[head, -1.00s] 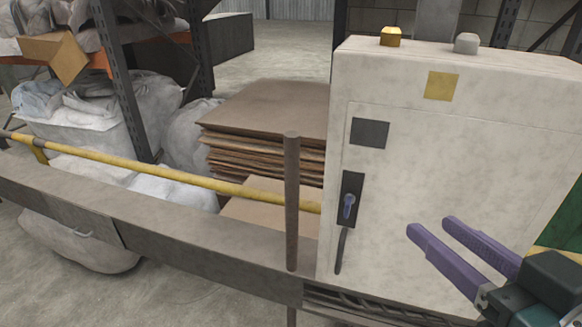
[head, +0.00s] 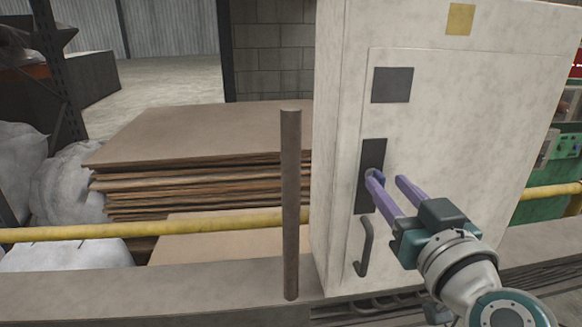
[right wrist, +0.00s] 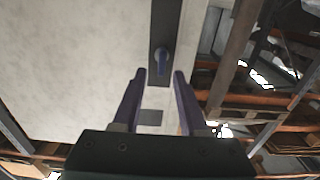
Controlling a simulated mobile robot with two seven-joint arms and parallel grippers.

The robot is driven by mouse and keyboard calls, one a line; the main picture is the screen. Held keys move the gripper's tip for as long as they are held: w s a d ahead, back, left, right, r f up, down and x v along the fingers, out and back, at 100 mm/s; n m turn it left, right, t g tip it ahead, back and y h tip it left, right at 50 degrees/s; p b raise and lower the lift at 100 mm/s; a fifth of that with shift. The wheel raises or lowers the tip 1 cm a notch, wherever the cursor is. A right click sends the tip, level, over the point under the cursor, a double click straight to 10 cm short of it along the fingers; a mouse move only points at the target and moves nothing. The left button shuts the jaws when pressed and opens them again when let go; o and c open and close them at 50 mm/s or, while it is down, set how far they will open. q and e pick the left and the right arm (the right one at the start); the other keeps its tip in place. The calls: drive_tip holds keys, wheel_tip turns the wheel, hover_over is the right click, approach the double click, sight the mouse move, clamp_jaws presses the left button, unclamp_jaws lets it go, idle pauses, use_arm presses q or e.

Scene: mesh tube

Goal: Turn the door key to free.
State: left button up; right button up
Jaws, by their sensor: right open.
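The door key (right wrist: 161,60) is a small blue-grey piece on a dark lock plate (head: 374,153) on the pale cabinet door. In the right wrist view it stands just beyond the fingertips and roughly midway between them. In the head view a finger largely hides it. My right gripper (head: 387,178) is open, its two purple fingers pointing at the plate; it also shows in the right wrist view (right wrist: 159,77). Nothing is held between the fingers. I cannot tell whether a finger touches the key. My left gripper is out of view.
The cabinet (head: 480,130) has a curved dark handle (head: 364,250) below the lock. A brown post (head: 290,205) stands left of it. A yellow rail (head: 110,230) runs behind. Stacked brown sheets (head: 205,130) lie at the back left.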

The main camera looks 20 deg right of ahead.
sight(383, 181)
drive_tip(key=shift+x, duration=2)
drive_tip(key=shift+a, duration=0.1)
clamp_jaws()
